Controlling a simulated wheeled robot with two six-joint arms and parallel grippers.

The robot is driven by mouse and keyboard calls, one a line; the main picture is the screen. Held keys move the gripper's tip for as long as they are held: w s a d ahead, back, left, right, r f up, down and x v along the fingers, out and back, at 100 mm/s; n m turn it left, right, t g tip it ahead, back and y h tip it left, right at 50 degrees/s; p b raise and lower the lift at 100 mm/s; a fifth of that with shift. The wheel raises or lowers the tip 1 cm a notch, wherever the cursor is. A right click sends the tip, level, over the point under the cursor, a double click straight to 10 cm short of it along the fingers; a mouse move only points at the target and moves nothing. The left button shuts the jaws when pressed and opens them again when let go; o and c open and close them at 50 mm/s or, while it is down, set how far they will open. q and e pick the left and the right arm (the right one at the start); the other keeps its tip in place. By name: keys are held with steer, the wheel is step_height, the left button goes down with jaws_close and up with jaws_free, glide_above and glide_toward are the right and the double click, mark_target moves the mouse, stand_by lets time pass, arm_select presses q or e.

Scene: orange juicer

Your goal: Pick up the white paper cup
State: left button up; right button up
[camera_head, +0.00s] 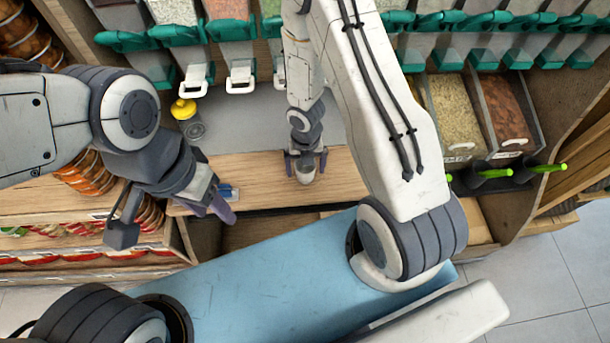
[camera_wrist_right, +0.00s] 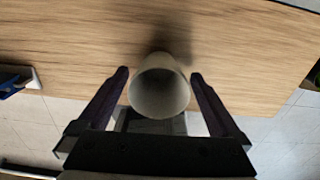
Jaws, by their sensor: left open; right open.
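The white paper cup (camera_wrist_right: 159,95) is between the two dark fingers of my right gripper (camera_wrist_right: 158,88) in the right wrist view, its round mouth facing the camera. A gap shows on each side of it, so the fingers are apart around it. In the head view the cup (camera_head: 305,176) shows as a small pale shape at my right gripper (camera_head: 305,163), near the shelf's front edge, mostly hidden by the gripper. My left gripper (camera_head: 171,222) is open and empty at the left, in front of the shelf edge.
The wooden shelf edge (camera_head: 255,178) runs under the cup. A yellow-topped item (camera_head: 183,109) stands on the grey counter, and a small blue item (camera_head: 228,192) lies near my left gripper. Bulk bins (camera_head: 455,110) and green-handled tools (camera_head: 495,173) are at the right.

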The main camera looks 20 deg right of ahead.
steer(key=shift+a+f, duration=0.1)
steer(key=shift+f, duration=0.55)
arm_select(q)
steer(key=shift+f, duration=0.6)
arm_select(e)
steer(key=shift+r, duration=0.1)
steer(key=c, duration=1.3)
arm_select(q)
steer(key=shift+r, duration=0.1)
